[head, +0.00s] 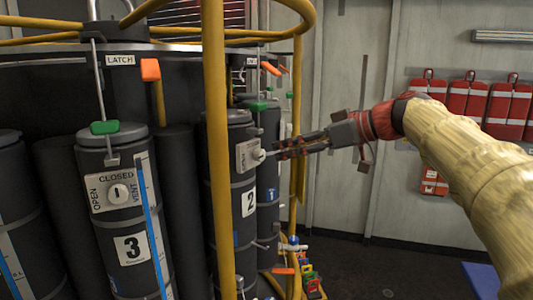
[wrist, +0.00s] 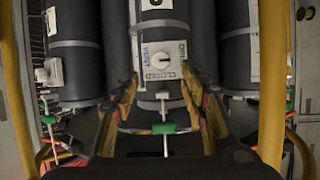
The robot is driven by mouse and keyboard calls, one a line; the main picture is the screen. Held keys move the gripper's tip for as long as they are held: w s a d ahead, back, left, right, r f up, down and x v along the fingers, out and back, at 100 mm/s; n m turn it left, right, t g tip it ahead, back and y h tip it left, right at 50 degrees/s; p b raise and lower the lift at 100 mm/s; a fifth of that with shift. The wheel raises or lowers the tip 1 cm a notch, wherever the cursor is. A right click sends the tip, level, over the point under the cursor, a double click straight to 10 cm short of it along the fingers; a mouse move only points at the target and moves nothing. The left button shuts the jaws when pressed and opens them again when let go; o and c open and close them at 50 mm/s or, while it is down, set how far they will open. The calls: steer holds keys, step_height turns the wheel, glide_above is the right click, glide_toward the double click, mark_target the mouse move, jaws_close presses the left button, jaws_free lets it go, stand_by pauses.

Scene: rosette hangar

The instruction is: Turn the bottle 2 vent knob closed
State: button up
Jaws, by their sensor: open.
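Bottle 2 (head: 220,185) is a dark upright cylinder with a white "2" label, partly behind a yellow post. Its vent knob (head: 258,155) is small and white on a pale plate. In the wrist view, upside down, the knob (wrist: 161,62) sits mid-plate with lettering around it; its exact pointing is too small to tell. My gripper (head: 280,150) reaches in from the right, its tips close to the knob. In the wrist view my gripper (wrist: 160,77) is open, one finger on either side of the plate's lower part. I cannot tell whether it touches the knob.
A yellow post (head: 216,130) and upper rail stand close in front of bottle 2. Bottle 3 (head: 135,220) is at left, its own knob (head: 118,194) visible. Bottle 1 (head: 269,180) is just behind bottle 2. Red packs (head: 480,100) hang on the right wall.

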mark_target(263, 154)
steer(key=x, duration=0.8)
steer(key=shift+c, duration=1.1)
steer(key=shift+d, duration=0.1)
jaws_close()
